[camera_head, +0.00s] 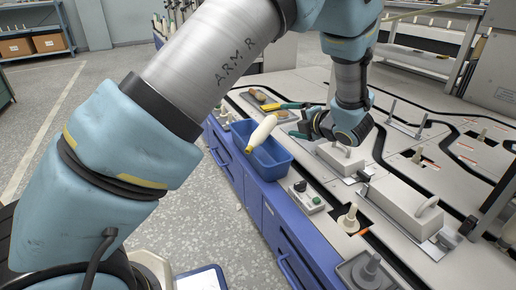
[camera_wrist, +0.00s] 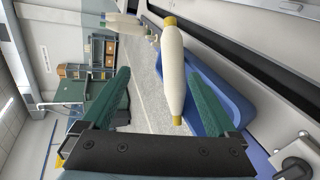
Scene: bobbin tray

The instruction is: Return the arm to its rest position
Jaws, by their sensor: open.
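A cream-white bobbin (camera_head: 262,132) with yellow ends is tilted over the blue tray (camera_head: 284,172) on the side of the blue bench. In the wrist view the bobbin (camera_wrist: 173,78) appears between the two green fingers and beyond them, in front of the blue tray (camera_wrist: 232,98). Whether it rests on the tray or hangs clear of it, I cannot tell. My gripper (camera_head: 277,120) is open beside the bobbin, its fingers reaching left from above the machine top. In the wrist view the fingers of my gripper (camera_wrist: 163,85) are wide apart, with no visible contact with the bobbin.
A grey block with a handle (camera_head: 340,158) lies right below my wrist, and another grey block (camera_head: 405,208) is nearer. A control box with knobs (camera_head: 306,198) sits on the bench edge. Small pegs stand on the machine top. Open floor (camera_head: 200,220) lies left of the bench.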

